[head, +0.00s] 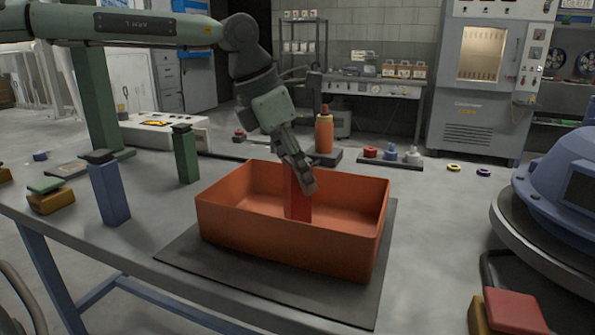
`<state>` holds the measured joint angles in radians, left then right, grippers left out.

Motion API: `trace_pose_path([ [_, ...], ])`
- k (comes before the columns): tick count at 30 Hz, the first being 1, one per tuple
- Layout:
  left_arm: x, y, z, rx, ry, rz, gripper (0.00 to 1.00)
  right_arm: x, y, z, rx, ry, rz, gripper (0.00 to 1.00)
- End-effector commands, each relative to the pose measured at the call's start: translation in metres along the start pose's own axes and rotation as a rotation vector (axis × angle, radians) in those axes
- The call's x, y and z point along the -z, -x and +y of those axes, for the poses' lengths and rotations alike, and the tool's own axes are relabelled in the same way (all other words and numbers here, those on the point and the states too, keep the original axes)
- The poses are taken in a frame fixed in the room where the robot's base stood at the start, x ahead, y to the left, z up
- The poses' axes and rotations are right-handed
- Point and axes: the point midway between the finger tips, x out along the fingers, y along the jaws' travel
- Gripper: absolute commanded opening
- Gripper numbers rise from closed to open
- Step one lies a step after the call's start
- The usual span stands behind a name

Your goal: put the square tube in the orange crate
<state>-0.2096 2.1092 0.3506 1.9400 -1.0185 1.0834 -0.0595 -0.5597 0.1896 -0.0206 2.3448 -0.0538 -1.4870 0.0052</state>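A red square tube (294,205) is upright inside the orange crate (285,248). Its lower end is hidden behind the crate's front wall, so I cannot tell whether it touches the floor. My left gripper (303,183) reaches down into the crate from above, with its fingers at the tube's upper part. The fingers look closed on the tube, though they partly cover it. The crate stands on a dark mat (365,300) on the grey table. My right gripper is out of view.
A blue square post (110,192) and a green one (185,156) stand left of the crate. An orange bottle (324,134) stands behind it. A large blue domed unit (562,185) is at right, near a red-topped block (514,312). The table between crate and dome is clear.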

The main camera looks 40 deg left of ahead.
Motion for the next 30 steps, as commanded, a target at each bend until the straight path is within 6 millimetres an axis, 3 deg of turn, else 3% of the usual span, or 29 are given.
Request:
trace_pose_path([
  [9,0.0,0.001,0.0,0.0,0.0,0.0,0.55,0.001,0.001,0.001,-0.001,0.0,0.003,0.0],
  [13,-0.002,0.01,0.001,-0.002,0.0,-0.003,0.55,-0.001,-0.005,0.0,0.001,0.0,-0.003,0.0],
  [24,-0.002,0.087,0.0,-0.002,0.0,-0.003,0.55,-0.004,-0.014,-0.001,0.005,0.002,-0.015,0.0],
  [30,-0.001,0.114,0.0,0.0,-0.001,-0.001,0.55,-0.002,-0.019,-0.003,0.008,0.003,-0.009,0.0],
])
